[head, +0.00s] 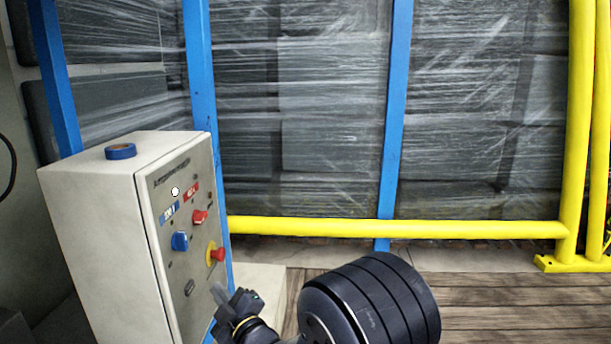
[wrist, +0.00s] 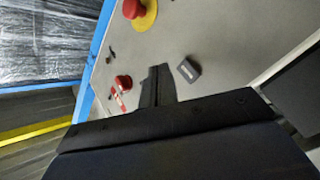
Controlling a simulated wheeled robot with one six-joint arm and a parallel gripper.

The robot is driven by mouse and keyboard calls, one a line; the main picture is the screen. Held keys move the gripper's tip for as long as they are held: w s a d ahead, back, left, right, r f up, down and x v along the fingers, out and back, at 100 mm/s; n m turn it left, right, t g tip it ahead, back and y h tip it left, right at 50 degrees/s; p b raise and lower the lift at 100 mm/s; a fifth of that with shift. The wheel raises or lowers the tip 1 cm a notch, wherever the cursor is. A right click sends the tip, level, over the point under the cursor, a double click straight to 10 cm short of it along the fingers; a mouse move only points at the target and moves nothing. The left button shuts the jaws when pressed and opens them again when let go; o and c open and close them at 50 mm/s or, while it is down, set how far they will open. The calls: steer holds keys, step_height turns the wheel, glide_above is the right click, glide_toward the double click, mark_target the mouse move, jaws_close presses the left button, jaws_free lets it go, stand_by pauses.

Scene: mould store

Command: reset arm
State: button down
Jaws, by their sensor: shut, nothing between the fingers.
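My gripper (head: 219,294) is low in the head view, in front of the lower part of a control box's panel. Its fingers are shut together with nothing between them; they also show in the wrist view (wrist: 157,86), pointing toward the grey panel. I cannot tell the exact gap to the panel. The control box (head: 100,225) is pale, with a blue knob (head: 180,241), a red knob (head: 200,216) and a red push button on a yellow disc (head: 216,254). The wrist view shows that red button (wrist: 133,8) at the top and a small dark part (wrist: 188,71) beside the fingers.
A blue tape roll (head: 121,151) lies on the box. Behind stand blue posts (head: 394,120) and film-wrapped stacks (head: 300,110). A yellow rail (head: 400,228) crosses in front of them, joining a yellow post (head: 578,130) at right. The wooden floor (head: 510,305) at lower right looks clear.

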steer(key=b, duration=0.3)
steer(key=shift+d+f, duration=0.2)
steer(key=shift+f, duration=0.1)
steer(key=r+p, duration=0.1)
steer(key=p, duration=0.2)
steer(key=p, duration=0.2)
steer(key=shift+f+p, duration=0.1)
steer(key=shift+p, duration=0.25)
